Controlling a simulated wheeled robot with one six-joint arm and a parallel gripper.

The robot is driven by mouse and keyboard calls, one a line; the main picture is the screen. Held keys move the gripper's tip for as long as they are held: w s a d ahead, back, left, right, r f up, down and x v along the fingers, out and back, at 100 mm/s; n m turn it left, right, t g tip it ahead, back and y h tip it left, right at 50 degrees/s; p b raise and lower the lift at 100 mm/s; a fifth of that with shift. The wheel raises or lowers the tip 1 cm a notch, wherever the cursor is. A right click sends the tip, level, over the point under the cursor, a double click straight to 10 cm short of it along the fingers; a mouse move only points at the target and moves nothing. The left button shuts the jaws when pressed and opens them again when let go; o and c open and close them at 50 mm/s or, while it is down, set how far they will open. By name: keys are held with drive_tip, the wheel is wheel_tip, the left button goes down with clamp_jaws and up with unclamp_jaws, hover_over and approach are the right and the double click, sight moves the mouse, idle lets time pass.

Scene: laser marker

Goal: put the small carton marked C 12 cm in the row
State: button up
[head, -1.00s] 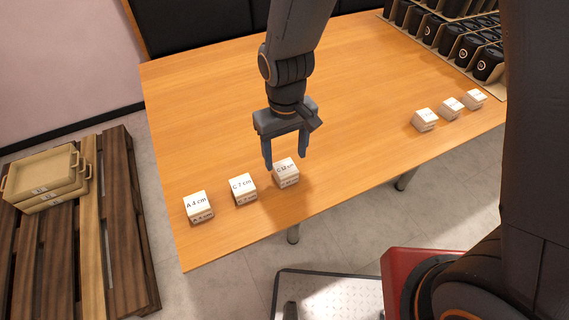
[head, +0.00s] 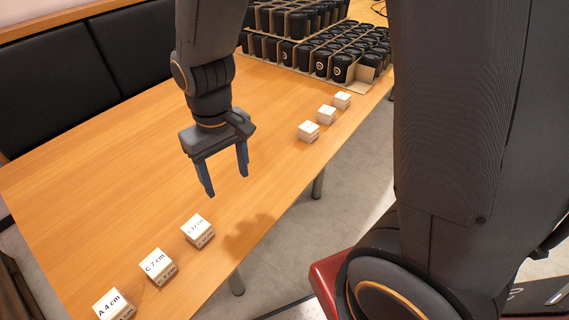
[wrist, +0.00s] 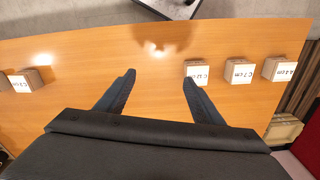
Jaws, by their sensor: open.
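The small carton marked C 12 cm (head: 198,231) stands on the wooden table, at the upper right end of a row of three. The carton marked C 7 cm (head: 158,268) is beside it, and the carton marked A 4 cm (head: 113,306) is at the lower left. My gripper (head: 228,186) is open and empty above the table, up and right of the C 12 cm carton. In the wrist view the C 12 cm carton (wrist: 196,71) shows near the tip of the right finger, outside the gap between the fingers (wrist: 156,80).
Three more small white cartons (head: 308,131) stand along the table's right edge, their labels too small to read. Trays of black cups (head: 325,62) fill the table's far end. Bare tabletop (head: 110,160) lies left of my gripper and between the two carton groups.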

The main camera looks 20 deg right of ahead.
drive_tip(key=s+d+r+m, duration=0.1)
drive_tip(key=s+d+m, duration=0.1)
drive_tip(key=d, duration=0.5)
drive_tip(key=s+d+m, duration=0.1)
drive_tip(key=d, duration=0.5)
drive_tip(key=shift+s+d+r+m+t, duration=0.3)
drive_tip(key=shift+s+d+r+m, duration=0.05)
drive_tip(key=shift+d+m, duration=0.05)
